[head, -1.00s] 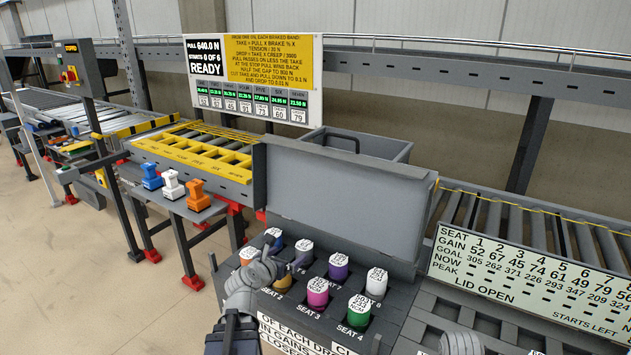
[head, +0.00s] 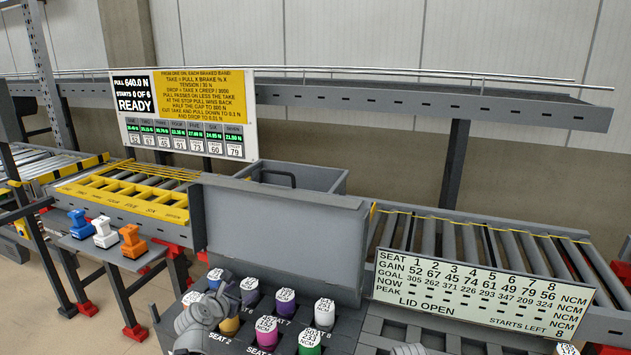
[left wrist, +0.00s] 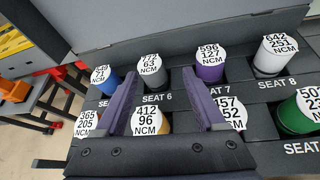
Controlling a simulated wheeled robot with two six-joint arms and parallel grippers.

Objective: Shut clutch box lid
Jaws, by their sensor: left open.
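The clutch box lid (head: 280,232) is a wide grey panel standing upright, open, along the back of the clutch box; its lower part also shows along the top of the left wrist view (left wrist: 190,25). The box (head: 345,327) holds two rows of numbered seats with coloured, white-topped drums. My left gripper (head: 232,287) is over the left part of these seats, in front of the lid. In the left wrist view its two purple fingers (left wrist: 163,88) are spread and empty, with the gold drum (left wrist: 147,122) showing between them.
A sign (head: 470,285) right of the lid reads "LID OPEN". A grey bin (head: 325,180) stands behind the lid. Blue, white and orange blocks (head: 132,241) sit on a stand at left. Roller conveyor (head: 480,240) runs behind the sign.

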